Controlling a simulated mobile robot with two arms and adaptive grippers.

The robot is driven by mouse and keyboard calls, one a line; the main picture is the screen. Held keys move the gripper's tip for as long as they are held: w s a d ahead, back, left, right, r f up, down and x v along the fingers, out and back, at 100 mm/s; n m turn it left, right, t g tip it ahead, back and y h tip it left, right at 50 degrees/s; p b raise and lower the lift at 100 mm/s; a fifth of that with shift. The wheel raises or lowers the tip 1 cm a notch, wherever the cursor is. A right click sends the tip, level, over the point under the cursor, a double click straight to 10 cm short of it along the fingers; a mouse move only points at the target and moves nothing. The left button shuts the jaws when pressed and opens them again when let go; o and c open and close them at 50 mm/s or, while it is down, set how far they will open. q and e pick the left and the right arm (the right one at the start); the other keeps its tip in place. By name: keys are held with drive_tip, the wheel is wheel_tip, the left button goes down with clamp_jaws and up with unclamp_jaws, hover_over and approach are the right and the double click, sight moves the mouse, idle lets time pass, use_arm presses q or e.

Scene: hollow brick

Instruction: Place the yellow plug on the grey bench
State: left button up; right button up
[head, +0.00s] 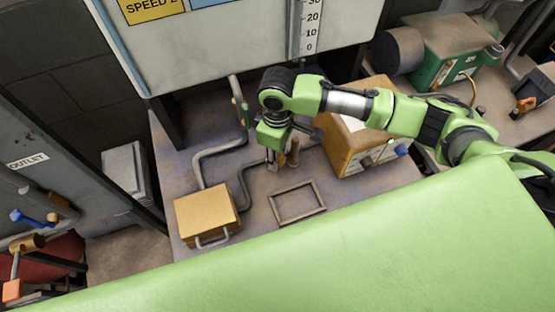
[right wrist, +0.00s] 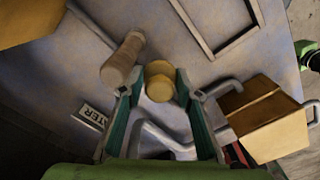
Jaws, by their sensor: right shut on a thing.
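The yellow plug (right wrist: 159,88) is between the two teal-padded fingertips of my right gripper (right wrist: 160,78) in the right wrist view. The gripper is shut on it. In the head view my right gripper (head: 271,162) points down over the grey bench (head: 255,178), and the plug cannot be made out there. I cannot tell whether the plug touches the bench. A brown cylindrical peg (head: 293,154) stands close beside the gripper; it also shows in the right wrist view (right wrist: 123,58). My left gripper is not in view.
A yellow box with a handle (head: 207,213) stands at the bench's front left. An orange box with knobs (head: 350,145) is at the right. A thin rectangular frame (head: 298,202) lies on the bench between them. Grey pipes (head: 213,152) run left of the gripper.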

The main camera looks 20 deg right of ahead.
drive_tip(key=s+a+r+b, duration=0.2)
drive_tip(key=s+a+r, duration=0.2)
drive_tip(key=s+r, duration=0.7)
drive_tip(key=w+d+r+m, duration=0.3)
drive_tip(key=d+r+m, duration=0.3)
drive_tip(key=d+m, duration=0.3)
drive_tip(key=shift+w+d, duration=0.15)
drive_tip(key=shift+d, duration=0.05)
drive_tip(key=shift+a+f, duration=0.1)
drive_tip(key=shift+f, duration=0.05)
